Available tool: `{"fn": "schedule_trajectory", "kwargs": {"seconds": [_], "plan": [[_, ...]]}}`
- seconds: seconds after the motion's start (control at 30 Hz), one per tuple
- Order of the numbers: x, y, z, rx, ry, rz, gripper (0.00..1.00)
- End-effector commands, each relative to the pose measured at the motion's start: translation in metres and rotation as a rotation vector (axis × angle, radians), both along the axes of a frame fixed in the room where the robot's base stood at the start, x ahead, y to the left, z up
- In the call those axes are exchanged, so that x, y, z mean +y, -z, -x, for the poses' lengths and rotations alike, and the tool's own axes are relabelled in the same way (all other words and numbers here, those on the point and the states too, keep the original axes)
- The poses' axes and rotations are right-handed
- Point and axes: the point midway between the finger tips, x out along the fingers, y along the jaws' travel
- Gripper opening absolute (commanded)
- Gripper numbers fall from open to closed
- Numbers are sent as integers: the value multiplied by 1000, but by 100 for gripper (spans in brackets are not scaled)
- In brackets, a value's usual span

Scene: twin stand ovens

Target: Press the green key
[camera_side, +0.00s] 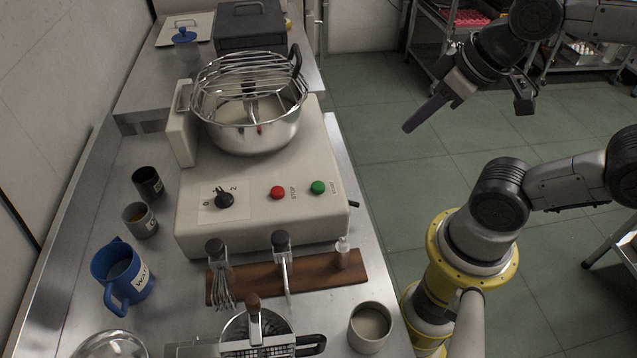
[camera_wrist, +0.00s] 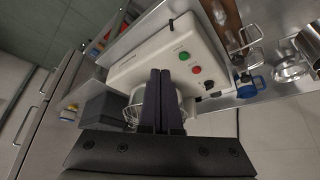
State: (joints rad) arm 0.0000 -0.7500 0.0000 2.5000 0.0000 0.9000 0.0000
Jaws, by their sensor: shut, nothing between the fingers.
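The green key (camera_side: 317,187) is a round button marked START on the front panel of the cream mixer (camera_side: 262,222). The red STOP button (camera_side: 278,193) sits just left of it. In the wrist view the green key (camera_wrist: 184,55) shows beyond the fingertips, with the red button (camera_wrist: 196,69) beside it. My gripper (camera_side: 408,128) is shut and empty, with dark purple fingers. It hangs in the air to the right of the mixer, over the floor side, above and apart from the green key. It also shows in the wrist view (camera_wrist: 160,72).
A steel bowl (camera_side: 253,133) with a wire guard stands on the mixer. A black dial (camera_side: 225,199) is left of the buttons. A wooden board (camera_side: 325,272) with utensils lies in front. A blue jug (camera_side: 124,276) stands at left. Air between gripper and panel looks clear.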

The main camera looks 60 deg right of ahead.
Motion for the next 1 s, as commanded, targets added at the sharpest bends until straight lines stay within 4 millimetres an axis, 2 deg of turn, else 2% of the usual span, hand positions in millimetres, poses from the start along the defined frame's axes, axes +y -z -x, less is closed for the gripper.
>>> {"fn": "schedule_trajectory", "kwargs": {"seconds": [0.17,0.27,0.43,0.6,0.77,0.9,1.0], "plan": [[-1,-1,-1,-5,-22,15,0],[-11,-5,-7,-31,-87,108,0],[-41,-8,-26,-30,-289,392,0],[-51,-7,-58,4,-616,710,0],[-36,-1,-94,24,-979,990,0],[-1,12,-122,18,-1328,1216,0],[30,26,-133,1,-1539,1332,0]]}}
